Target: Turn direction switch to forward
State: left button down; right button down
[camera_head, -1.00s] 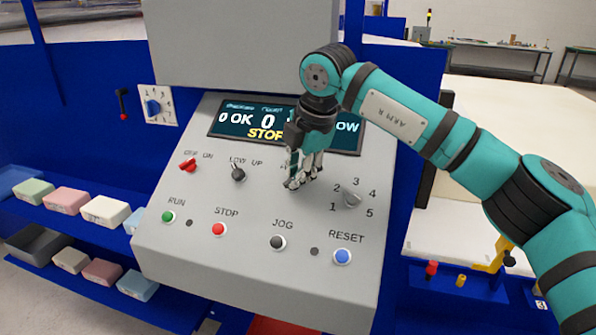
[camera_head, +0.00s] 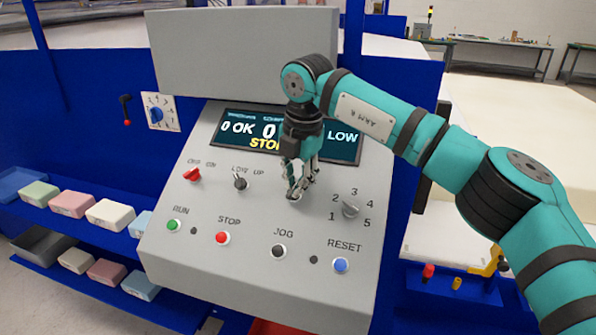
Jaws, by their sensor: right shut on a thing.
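A sloped grey control panel (camera_head: 200,258) stands in front of me. My right gripper (camera_head: 297,191) comes down from above onto its middle row, between the LOW/UP knob (camera_head: 240,182) and the numbered dial (camera_head: 350,209). Its fingers are shut on the direction switch, which they mostly hide along with its labels, so I cannot read its setting. My left gripper is not in view.
A red OFF/ON switch (camera_head: 192,175) sits at the panel's left. Below are the green RUN (camera_head: 173,225), red STOP (camera_head: 222,238), black JOG (camera_head: 279,251) and blue RESET (camera_head: 341,265) buttons. Foam blocks (camera_head: 110,213) lie on blue shelves at left.

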jog(key=n+p, duration=0.1)
jog(key=n+g+h+p, duration=0.1)
jog(key=n+p, duration=0.1)
jog(key=shift+a+r+h, duration=0.1)
jog(key=shift+a+h, duration=0.2)
jog(key=shift+a, duration=0.05)
jog(key=n+p, duration=0.1)
jog(key=n+h+p, duration=0.1)
jog(key=shift+a+n, duration=0.25)
jog(key=shift+n, duration=0.15)
jog(key=shift+a+f+n+h+p, duration=0.2)
jog(key=shift+n+h+p, duration=0.3)
jog(key=shift+n, duration=0.6)
jog(key=shift+a+f+n+h+p, duration=0.2)
jog(key=shift+n+h+p, duration=0.25)
jog(key=shift+n, duration=0.65)
jog(key=c, duration=1.4)
grip_release()
jog(key=shift+w+d+r, duration=0.1)
